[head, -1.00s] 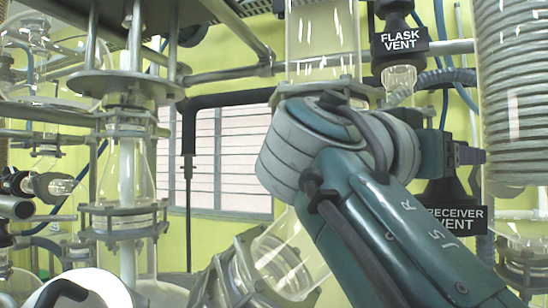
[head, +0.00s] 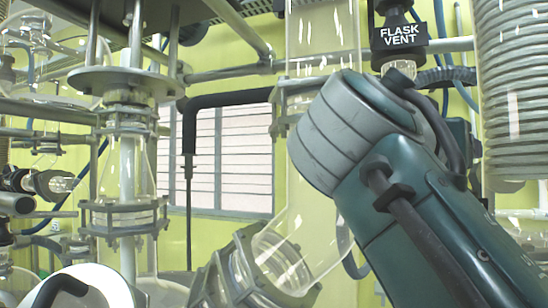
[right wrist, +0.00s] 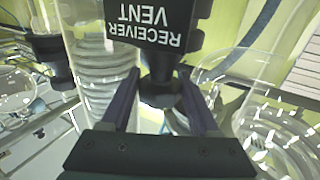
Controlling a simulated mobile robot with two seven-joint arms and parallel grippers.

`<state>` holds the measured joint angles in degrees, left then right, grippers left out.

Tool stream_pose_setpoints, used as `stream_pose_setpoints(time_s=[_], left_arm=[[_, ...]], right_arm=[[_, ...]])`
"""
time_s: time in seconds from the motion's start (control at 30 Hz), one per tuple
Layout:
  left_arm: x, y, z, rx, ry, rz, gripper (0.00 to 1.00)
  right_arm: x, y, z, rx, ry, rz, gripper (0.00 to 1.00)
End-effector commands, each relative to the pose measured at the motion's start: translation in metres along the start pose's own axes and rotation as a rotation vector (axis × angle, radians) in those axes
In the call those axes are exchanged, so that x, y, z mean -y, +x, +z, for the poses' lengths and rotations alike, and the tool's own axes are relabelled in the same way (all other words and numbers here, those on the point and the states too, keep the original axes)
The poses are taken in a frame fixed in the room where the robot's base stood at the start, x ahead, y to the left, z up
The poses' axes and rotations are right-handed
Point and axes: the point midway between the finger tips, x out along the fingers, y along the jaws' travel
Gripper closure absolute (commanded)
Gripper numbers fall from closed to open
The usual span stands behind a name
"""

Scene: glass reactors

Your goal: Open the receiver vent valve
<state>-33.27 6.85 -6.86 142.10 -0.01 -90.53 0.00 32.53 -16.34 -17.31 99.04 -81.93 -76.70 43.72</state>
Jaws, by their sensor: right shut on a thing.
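The receiver vent valve (right wrist: 160,94) shows in the right wrist view as a black body under a black label block (right wrist: 152,24) reading RECEIVER VENT, upside down in that view. My right gripper (right wrist: 160,78) is shut on it, with one dark purple finger on each side of the black part just below the label. In the head view, my right arm's thick grey and teal wrist covers the receiver vent valve and the gripper. My left gripper is in neither view.
The FLASK VENT label (head: 400,36) hangs above my right wrist in the head view. A glass coil column (head: 515,90) stands close at the right. A clamped glass flange (head: 240,275) is at the lower middle, and glass reactors with metal pipes fill the left.

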Motion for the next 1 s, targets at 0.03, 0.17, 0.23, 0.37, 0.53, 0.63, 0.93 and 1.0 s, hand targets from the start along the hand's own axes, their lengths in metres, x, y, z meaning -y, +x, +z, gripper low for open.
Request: stream_pose_setpoints(time_s=[0.03, 0.17, 0.23, 0.37, 0.53, 0.63, 0.93, 1.0], left_arm=[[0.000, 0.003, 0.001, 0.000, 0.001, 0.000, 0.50], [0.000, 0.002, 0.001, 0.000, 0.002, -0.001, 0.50], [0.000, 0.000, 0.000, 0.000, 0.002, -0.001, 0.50], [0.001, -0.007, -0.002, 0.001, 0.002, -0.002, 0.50], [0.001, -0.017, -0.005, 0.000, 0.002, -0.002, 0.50], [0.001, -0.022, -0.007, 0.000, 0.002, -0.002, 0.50], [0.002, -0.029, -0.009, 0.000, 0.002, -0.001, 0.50], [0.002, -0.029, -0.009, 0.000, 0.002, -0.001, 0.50]], right_arm=[[-0.002, 0.001, 0.003, 0.001, 0.002, -0.033, 0.94], [-0.002, 0.001, 0.001, 0.002, 0.002, -0.138, 0.94], [-0.002, 0.001, 0.000, 0.002, 0.001, -0.194, 0.94], [-0.003, 0.002, -0.001, 0.001, -0.001, -0.291, 0.94], [-0.003, 0.002, -0.002, 0.000, -0.003, -0.399, 0.94], [-0.003, 0.002, -0.002, 0.002, -0.003, -0.448, 0.94], [-0.002, 0.002, 0.001, 0.003, -0.004, -0.526, 0.94], [-0.002, 0.002, 0.001, 0.003, -0.004, -0.530, 0.94]])
